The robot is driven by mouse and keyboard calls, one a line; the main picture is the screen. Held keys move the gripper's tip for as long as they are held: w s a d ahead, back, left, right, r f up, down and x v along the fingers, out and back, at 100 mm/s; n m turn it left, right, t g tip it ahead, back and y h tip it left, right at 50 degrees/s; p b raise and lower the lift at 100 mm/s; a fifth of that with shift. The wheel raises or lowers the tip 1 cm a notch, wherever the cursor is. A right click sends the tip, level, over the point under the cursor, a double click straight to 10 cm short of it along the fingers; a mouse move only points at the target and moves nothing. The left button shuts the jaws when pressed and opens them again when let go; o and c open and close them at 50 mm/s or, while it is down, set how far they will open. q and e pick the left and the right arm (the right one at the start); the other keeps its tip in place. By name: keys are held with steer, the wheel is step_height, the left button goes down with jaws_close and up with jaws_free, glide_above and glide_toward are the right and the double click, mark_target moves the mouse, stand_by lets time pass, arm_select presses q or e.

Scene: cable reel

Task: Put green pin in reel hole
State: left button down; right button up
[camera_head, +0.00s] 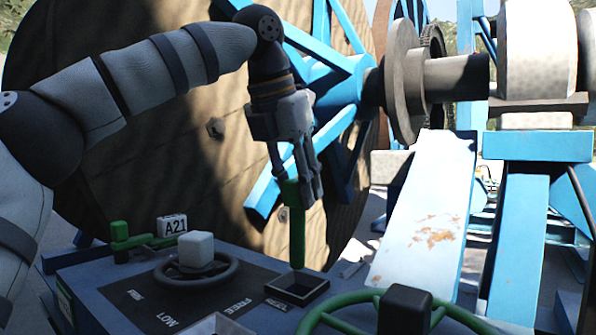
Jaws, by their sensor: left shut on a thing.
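My left gripper (297,190) points down and is shut on the green pin (297,235) near its top. The big wooden reel (180,160) stands behind the arm, with blue spokes. A small dark round fitting or hole (214,127) shows on its face; I cannot tell which. My right gripper is not in view.
The panel (130,290) carries a grey handwheel (196,268) with a pale knob. A green lever (140,241) stands by the A21 tag (172,225). A green handwheel (345,303) is at the front right. A blue support frame (425,215) and axle (455,78) stand right of the reel.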

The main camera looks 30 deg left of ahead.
mark_target(293, 245)
arm_select(q)
steer(key=shift+f, duration=5.85)
steer(key=c, duration=1.1)
jaws_free()
steer(key=v, duration=1.2)
